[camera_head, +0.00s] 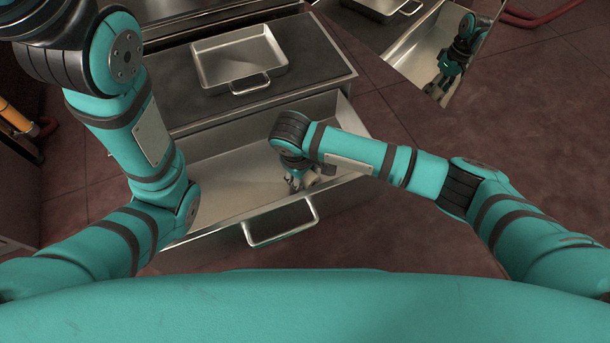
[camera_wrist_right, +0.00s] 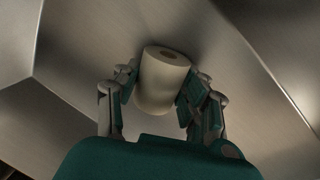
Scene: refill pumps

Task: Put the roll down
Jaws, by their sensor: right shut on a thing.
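My right gripper (camera_head: 298,184) reaches down into an open metal drawer (camera_head: 245,175), near its right end. In the right wrist view my right gripper (camera_wrist_right: 160,108) is shut on a pale roll (camera_wrist_right: 158,90), one finger on each side of it. The roll's end with its core hole faces up in that view. Bare metal drawer surfaces lie around it. I cannot tell whether the roll touches the drawer floor. In the head view the roll is mostly hidden by the gripper. My left arm comes in from the left; its gripper is outside the picture.
A metal tray (camera_head: 238,60) with a handle sits on the dark cabinet top (camera_head: 315,60) behind the drawer. The drawer's handle (camera_head: 282,222) sticks out in front. A reflective metal panel (camera_head: 440,45) stands at upper right. Bare tiled floor lies right.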

